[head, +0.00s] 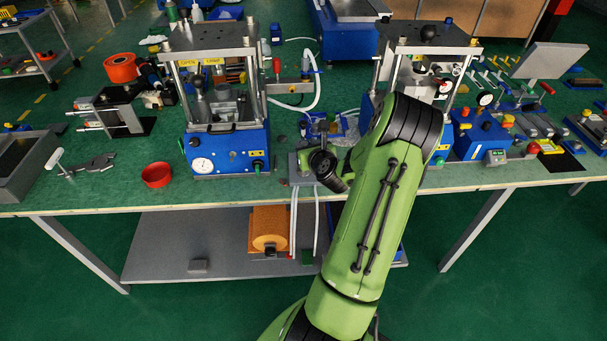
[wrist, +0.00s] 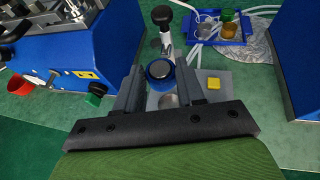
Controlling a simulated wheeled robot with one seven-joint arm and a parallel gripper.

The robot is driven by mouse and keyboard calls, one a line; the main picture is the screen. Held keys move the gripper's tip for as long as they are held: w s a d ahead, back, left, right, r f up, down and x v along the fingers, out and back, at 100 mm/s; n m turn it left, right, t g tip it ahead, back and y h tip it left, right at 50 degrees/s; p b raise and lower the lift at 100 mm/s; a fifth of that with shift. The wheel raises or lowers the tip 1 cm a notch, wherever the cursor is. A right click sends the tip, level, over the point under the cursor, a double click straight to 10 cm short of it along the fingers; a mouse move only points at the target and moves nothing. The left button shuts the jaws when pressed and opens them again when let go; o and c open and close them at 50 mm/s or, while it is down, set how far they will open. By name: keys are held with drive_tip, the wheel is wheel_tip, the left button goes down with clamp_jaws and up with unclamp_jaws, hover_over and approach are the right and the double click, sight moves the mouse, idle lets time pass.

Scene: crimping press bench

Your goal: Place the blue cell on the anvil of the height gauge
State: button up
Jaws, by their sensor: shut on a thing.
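In the wrist view, my gripper (wrist: 162,74) is shut on the blue cell (wrist: 159,70), a short round cell with a blue side and a grey metal top. The grey height gauge (wrist: 198,98) lies under and around it, with a black knob (wrist: 161,15) on a metal stem beyond the cell and a yellow button on its right. A round metal disc (wrist: 168,101) shows between the fingers on the near side. I cannot tell whether the cell touches the anvil. In the head view, my arm hides the cell and most of the gauge.
A blue press (head: 228,148) stands left of the gauge, and another press (head: 426,46) stands right. A blue tray with small cups (wrist: 222,30) lies behind the gauge. The bench (head: 95,192) has some free room at front left.

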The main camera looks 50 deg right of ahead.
sight(307, 178)
wheel_tip(307, 178, down, 9)
drive_tip(key=b, duration=0.3)
drive_tip(key=shift+f+b, duration=0.1)
drive_tip(key=shift+b, duration=0.2)
drive_tip(key=o, duration=1.1)
